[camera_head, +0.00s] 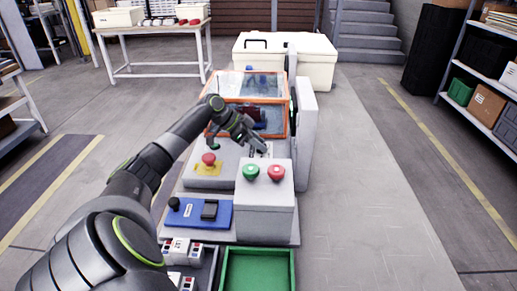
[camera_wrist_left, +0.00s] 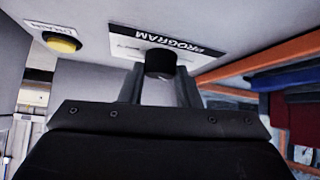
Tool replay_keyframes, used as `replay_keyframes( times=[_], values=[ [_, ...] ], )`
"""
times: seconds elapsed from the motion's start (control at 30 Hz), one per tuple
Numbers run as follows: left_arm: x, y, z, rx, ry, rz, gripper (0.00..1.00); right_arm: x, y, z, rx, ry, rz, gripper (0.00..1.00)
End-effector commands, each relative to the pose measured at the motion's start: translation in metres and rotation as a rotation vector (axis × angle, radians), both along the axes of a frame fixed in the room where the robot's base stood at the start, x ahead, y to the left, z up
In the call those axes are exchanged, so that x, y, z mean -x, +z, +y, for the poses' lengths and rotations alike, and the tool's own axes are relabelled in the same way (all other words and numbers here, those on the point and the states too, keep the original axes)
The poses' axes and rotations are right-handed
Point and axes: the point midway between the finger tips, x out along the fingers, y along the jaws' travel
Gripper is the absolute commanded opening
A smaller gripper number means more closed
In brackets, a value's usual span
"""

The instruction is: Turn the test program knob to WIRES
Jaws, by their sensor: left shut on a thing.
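The black test program knob (camera_wrist_left: 160,63) shows in the left wrist view, below a white label (camera_wrist_left: 172,44) reading PROGRAM upside down. My left gripper (camera_wrist_left: 160,84) has its two fingers on either side of the knob and is shut on it. In the head view my left gripper (camera_head: 261,149) reaches in behind the grey box with the green and red buttons. The knob cannot be made out there. Which position the knob points to cannot be read. My right gripper is in neither view.
The orange-framed clear box (camera_head: 248,87) stands behind my gripper. The grey button box (camera_head: 265,205), a red emergency button (camera_head: 208,159) and a green tray (camera_head: 258,270) are close by. The floor at right is clear.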

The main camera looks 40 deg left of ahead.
Motion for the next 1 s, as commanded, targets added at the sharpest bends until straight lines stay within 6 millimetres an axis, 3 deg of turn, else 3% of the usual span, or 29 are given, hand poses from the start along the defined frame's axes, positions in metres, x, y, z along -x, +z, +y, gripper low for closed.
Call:
replay_keyframes(
  times=[0.4, 1.0],
  values=[
    [-0.002, -0.002, 0.001, 0.001, -0.238, 0.000, 0.07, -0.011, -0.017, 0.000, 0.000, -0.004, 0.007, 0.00],
    [-0.002, -0.001, 0.002, -0.002, -0.289, 0.004, 0.07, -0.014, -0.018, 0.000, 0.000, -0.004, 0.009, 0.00]
  ],
)
